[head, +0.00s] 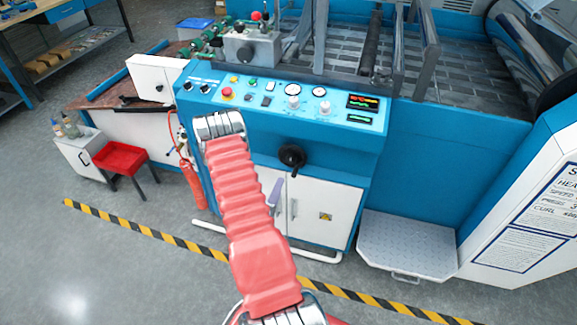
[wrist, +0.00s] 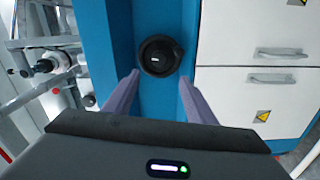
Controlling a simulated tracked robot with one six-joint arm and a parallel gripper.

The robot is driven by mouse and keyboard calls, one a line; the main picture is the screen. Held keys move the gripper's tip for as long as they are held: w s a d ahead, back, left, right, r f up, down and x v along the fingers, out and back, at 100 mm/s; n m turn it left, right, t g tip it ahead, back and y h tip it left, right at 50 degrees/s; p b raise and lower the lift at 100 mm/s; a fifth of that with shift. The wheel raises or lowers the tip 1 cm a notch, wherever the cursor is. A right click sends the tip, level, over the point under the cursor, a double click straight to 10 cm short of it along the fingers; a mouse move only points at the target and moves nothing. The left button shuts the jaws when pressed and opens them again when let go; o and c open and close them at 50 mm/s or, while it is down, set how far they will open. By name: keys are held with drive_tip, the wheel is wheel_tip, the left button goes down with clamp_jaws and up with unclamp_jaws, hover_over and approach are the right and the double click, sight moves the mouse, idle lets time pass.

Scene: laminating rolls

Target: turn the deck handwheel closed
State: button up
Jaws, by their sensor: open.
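The handwheel (head: 291,157) is a small black round wheel on the blue front of the machine, above the white cabinet doors. In the wrist view the black handwheel (wrist: 160,56) is ahead of my gripper, centred between its fingers. My gripper (wrist: 160,80) is open, with a pale purple finger on each side and nothing between them. A gap seems to remain between the fingertips and the wheel, but contact is hard to judge. In the head view only one purple finger of my gripper (head: 276,190) shows, just below the wheel; my red arm hides the rest.
Above the wheel is a control panel (head: 270,93) with buttons, gauges and a display. White cabinet doors (head: 322,212) with handles lie below. A grey step (head: 408,245) stands at right, a red extinguisher (head: 192,183) and red stool (head: 120,158) at left.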

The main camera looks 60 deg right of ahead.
sight(290, 161)
idle(0.3)
drive_tip(key=d, duration=0.4)
drive_tip(key=w+d, duration=0.1)
drive_tip(key=d, duration=0.4)
drive_tip(key=w+d, duration=0.1)
drive_tip(key=d, duration=0.3)
drive_tip(key=shift+d, duration=0.35)
drive_tip(key=shift+c, duration=0.4)
drive_tip(key=c, duration=1)
drive_tip(key=shift+o, duration=0.2)
